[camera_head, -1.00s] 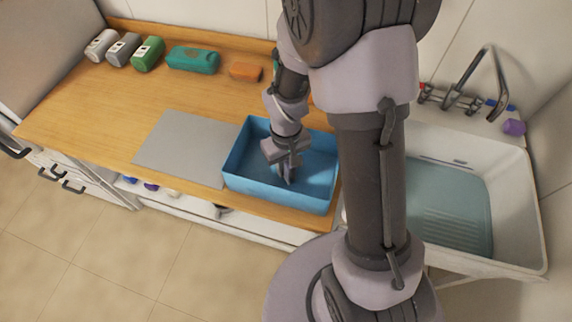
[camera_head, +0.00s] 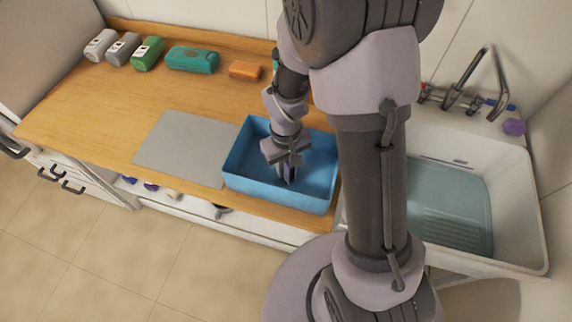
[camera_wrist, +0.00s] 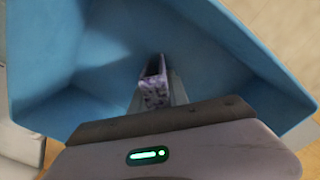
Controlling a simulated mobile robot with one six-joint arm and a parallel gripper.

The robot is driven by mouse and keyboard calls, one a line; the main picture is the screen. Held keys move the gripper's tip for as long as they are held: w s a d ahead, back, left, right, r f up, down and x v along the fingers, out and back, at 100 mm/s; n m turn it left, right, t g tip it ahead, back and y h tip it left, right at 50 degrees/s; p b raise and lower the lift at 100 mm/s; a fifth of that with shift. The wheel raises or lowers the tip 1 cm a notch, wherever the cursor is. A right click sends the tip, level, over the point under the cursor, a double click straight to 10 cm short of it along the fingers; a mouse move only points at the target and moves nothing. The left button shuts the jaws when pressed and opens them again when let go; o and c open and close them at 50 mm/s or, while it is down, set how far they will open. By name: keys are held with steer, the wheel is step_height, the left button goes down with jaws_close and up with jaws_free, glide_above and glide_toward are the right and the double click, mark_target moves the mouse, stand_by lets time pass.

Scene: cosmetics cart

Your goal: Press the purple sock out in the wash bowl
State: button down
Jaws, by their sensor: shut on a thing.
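The blue wash bowl (camera_head: 272,192) stands at the right end of the wooden worktop. My gripper (camera_head: 288,176) points down inside it. In the wrist view my gripper (camera_wrist: 162,92) is shut on the purple sock (camera_wrist: 154,90), which shows as a small, speckled, upright piece between the fingers. The bowl floor and walls (camera_wrist: 45,65) surround it there. In the head view only a sliver of purple shows at the fingers. Whether the sock touches the bowl floor is hard to tell.
A grey mat (camera_head: 182,150) lies left of the bowl. Several bottles, a teal pack (camera_head: 192,60) and an orange block (camera_head: 245,70) stand along the back. A white sink (camera_head: 520,200) with a tap (camera_head: 485,85) is at the right. The worktop's left part is clear.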

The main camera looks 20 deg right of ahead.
stand_by(0.8)
step_height(320, 180, up, 15)
steer(key=p, duration=1.1)
steer(key=shift+p, duration=0.4)
